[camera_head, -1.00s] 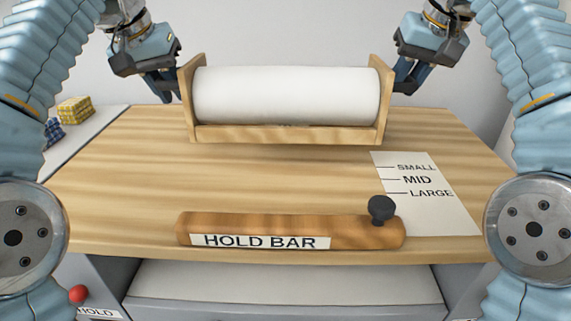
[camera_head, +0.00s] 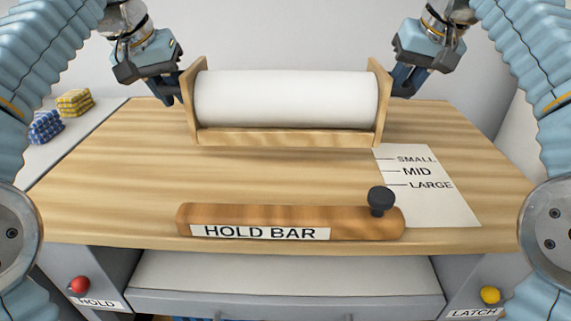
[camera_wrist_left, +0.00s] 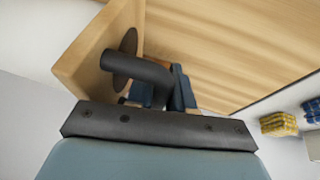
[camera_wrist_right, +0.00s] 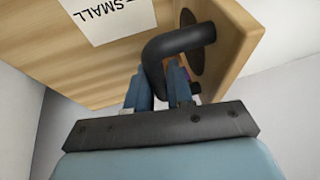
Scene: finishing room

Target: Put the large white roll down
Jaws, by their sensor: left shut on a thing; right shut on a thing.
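The large white roll (camera_head: 286,98) lies level in a wooden cradle (camera_head: 285,138) with an end board on each side, over the back of the wooden worktop. My left gripper (camera_head: 174,90) is shut on the black bent handle (camera_wrist_left: 142,72) at the cradle's left end. My right gripper (camera_head: 402,82) is shut on the matching black handle (camera_wrist_right: 165,50) at its right end. The blue fingers show around both handles in the wrist views. I cannot tell for sure whether the cradle's underside touches the worktop.
The worktop (camera_head: 120,190) is clear between the cradle and a wooden hold bar (camera_head: 350,222) with a black knob (camera_head: 380,200) near the front edge. A size sheet (camera_head: 440,205) lies at the right. Folded blue cloths (camera_head: 45,127) and yellow cloths (camera_head: 74,102) sit on the left side surface.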

